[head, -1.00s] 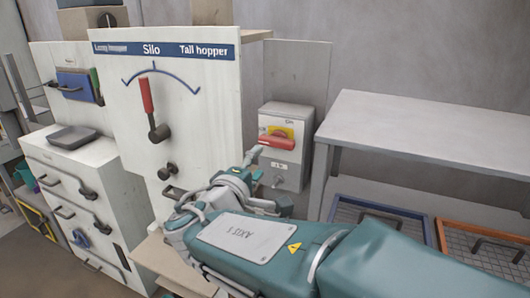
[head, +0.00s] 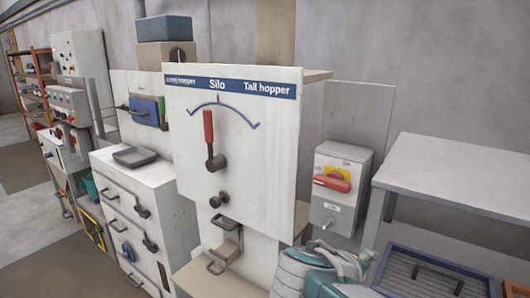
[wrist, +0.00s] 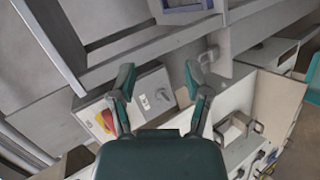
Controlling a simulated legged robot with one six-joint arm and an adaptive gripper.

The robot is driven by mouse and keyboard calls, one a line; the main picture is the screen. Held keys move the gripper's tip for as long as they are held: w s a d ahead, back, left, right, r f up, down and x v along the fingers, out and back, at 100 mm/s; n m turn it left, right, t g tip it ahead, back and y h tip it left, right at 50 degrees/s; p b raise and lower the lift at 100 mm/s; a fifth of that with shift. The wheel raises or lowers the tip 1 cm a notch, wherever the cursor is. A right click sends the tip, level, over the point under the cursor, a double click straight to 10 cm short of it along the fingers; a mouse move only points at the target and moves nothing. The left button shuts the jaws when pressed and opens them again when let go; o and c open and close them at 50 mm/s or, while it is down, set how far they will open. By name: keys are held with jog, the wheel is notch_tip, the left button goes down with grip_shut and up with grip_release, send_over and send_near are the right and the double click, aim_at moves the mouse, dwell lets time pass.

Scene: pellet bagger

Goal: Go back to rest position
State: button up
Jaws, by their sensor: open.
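My gripper (wrist: 160,85) shows in the wrist view with its two fingers spread apart and nothing between them. Past the fingers lies a grey switch box (wrist: 140,95) with a red and yellow handle, apart from the gripper. In the head view only a teal and grey part of my arm shows at the bottom edge; the gripper itself is out of that view. The same switch box (head: 335,205) stands there right of the white panel (head: 240,135), its red handle lying sideways. The panel's red-handled lever (head: 209,135) points up, near the Silo mark.
A grey table (head: 455,165) stands at the right, with a blue-rimmed tray (head: 430,270) below it. White drawers (head: 135,205) with a small dark tray (head: 135,156) stand left of the panel. Open floor (head: 35,230) shows at the far left.

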jog(key=s+a+f+m+g+y, duration=0.2)
jog(key=s+f+m+y, duration=0.4)
jog(key=s+y, duration=0.3)
jog(key=shift+s+a+f+m, duration=0.2)
jog(key=shift+s+a+m, duration=0.15)
jog(key=shift+s, duration=0.5)
